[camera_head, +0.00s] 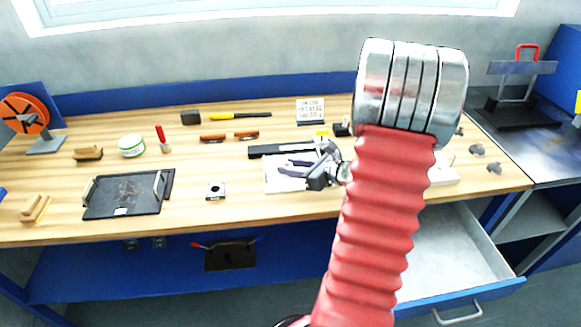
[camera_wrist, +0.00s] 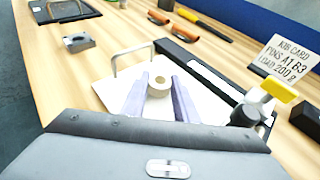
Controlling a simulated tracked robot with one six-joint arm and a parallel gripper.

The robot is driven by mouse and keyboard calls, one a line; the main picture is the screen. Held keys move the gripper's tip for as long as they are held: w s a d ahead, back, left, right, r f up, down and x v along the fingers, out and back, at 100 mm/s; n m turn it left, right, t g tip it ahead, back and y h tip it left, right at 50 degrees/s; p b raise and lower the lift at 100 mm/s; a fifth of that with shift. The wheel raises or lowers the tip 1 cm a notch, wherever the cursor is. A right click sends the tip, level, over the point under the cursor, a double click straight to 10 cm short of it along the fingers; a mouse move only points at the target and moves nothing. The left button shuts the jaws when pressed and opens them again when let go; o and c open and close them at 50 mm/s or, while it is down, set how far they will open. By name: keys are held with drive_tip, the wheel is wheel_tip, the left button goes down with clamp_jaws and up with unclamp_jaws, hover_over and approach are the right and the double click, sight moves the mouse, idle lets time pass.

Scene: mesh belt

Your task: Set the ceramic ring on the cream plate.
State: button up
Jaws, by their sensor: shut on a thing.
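The ceramic ring (camera_wrist: 158,86), small and pale with a dark centre hole, sits between the two grey-violet fingertips of my gripper (camera_wrist: 165,88) in the wrist view. My gripper is shut on it. In the head view my gripper (camera_head: 292,169) points left over a pale plate, and I cannot make out the ring there. The pale, cream-white plate (camera_head: 276,181) lies below my gripper; it also shows in the wrist view (camera_wrist: 118,92), with a wire handle at its far edge. I cannot tell whether the ring touches the plate.
A long black bar (camera_head: 262,151) lies just behind the plate. A square metal block (camera_head: 215,191) and a black tray (camera_head: 122,198) are to the left. A lettered card (camera_head: 310,108) stands behind. Another pale object (camera_head: 444,172) is partly hidden by my arm. An open drawer (camera_head: 452,250) is below.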

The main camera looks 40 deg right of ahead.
drive_tip(key=o, duration=1.1)
drive_tip(key=shift+f, duration=0.1)
drive_tip(key=shift+c, duration=0.2)
drive_tip(key=v, duration=1.2)
